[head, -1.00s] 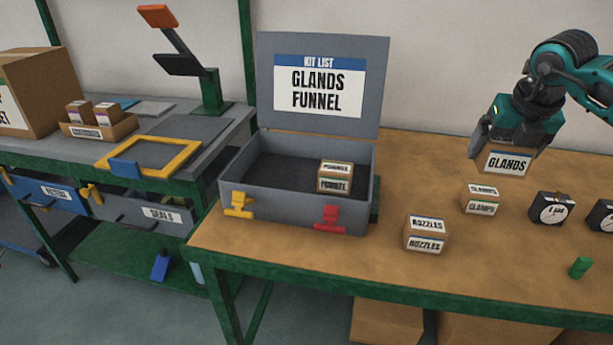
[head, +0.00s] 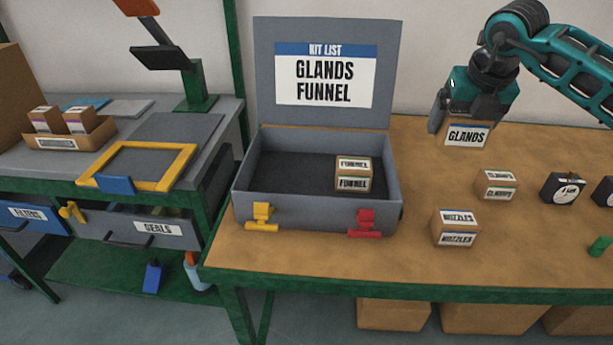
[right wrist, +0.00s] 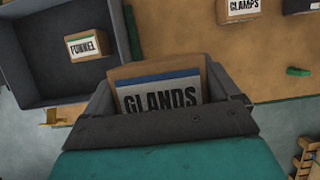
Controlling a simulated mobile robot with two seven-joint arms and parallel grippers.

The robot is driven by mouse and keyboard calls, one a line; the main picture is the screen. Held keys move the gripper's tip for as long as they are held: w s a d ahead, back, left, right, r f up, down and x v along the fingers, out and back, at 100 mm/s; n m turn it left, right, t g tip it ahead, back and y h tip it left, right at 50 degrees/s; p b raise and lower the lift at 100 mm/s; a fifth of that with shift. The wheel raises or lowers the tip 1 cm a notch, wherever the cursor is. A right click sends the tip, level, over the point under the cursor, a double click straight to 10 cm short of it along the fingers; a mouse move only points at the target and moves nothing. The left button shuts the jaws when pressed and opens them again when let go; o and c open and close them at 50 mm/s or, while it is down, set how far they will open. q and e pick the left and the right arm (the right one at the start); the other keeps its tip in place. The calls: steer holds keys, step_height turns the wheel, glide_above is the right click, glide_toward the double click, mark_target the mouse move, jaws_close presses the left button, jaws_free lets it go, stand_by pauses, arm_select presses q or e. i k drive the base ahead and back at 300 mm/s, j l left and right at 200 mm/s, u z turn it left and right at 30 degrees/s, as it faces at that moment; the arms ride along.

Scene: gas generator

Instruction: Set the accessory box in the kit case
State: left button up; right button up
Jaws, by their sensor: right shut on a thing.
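The GLANDS box (head: 466,135) is a small brown carton with a white and blue label. My right gripper (head: 462,112) is shut on it and holds it above the bench, right of the open case; the box also shows in the right wrist view (right wrist: 158,90). The grey kit case (head: 300,212) stands open on the bench, its lid listing GLANDS and FUNNEL. A FUNNEL box (head: 353,174) sits inside at the right; it also shows in the right wrist view (right wrist: 88,46). The left part of the case is empty. My left gripper is not in view.
A NOZZLES box (head: 456,228) and a CLAMPS box (head: 496,185) stand on the wooden bench right of the case. A yellow frame (head: 140,166) is on the left bench.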

mark_target(285, 180)
steer(key=i+j, duration=0.15)
steer(key=j, duration=0.25)
steer(key=i+j+z, duration=0.1)
steer(key=j, duration=0.3)
steer(key=i+j, duration=0.2)
steer(key=j, duration=0.2)
steer(key=i+j+z, duration=0.1)
steer(key=j, duration=0.35)
